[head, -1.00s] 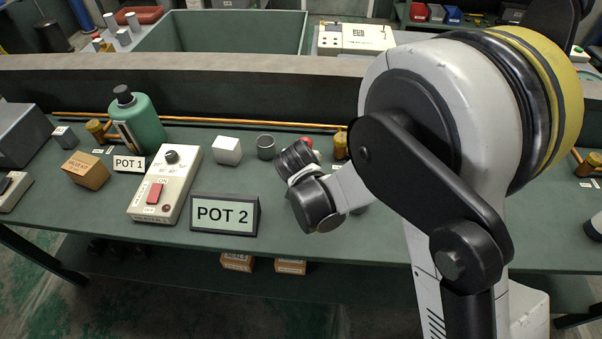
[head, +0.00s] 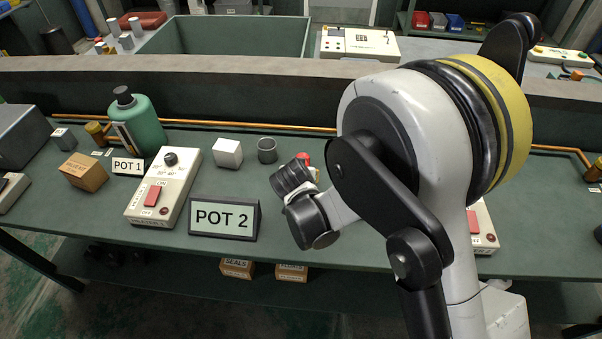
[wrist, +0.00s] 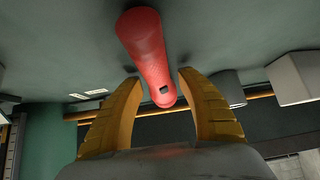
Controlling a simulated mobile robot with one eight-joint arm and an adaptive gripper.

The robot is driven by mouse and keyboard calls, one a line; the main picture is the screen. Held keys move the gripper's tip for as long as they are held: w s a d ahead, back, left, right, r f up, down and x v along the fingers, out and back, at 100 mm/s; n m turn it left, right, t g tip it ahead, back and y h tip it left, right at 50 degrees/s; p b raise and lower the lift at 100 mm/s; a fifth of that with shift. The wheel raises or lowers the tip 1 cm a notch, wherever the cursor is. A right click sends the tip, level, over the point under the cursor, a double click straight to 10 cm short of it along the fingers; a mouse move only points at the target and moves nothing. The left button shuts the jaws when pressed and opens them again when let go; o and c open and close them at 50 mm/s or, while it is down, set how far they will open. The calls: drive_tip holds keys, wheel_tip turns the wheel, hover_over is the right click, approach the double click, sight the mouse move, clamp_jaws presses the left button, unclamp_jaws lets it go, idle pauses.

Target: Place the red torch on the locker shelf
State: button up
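The red torch (wrist: 150,55) shows in the wrist view as a red cylinder with a small dark square on its side. Its near end lies between the two yellow fingers of my gripper (wrist: 162,82). The fingers are spread, with gaps beside the torch, so my gripper looks open around it. In the head view my wrist hides most of the gripper; a small red end (head: 303,158), probably the torch, shows just behind it above the bench. I cannot make out the locker shelf in either view.
The green bench (head: 90,220) carries a POT 2 sign (head: 224,218), a control box (head: 165,187), a white cube (head: 227,153), a grey cylinder (head: 267,150) and a green bottle (head: 138,122). Another control box (head: 484,228) is partly behind my arm.

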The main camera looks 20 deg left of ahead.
drive_tip(key=shift+r, duration=0.1)
drive_tip(key=shift+r+p, duration=0.2)
drive_tip(key=shift+p, duration=0.1)
drive_tip(key=p+v, duration=0.3)
drive_tip(key=v, duration=0.9)
drive_tip(key=shift+a+p, duration=0.1)
drive_tip(key=shift+p, duration=0.2)
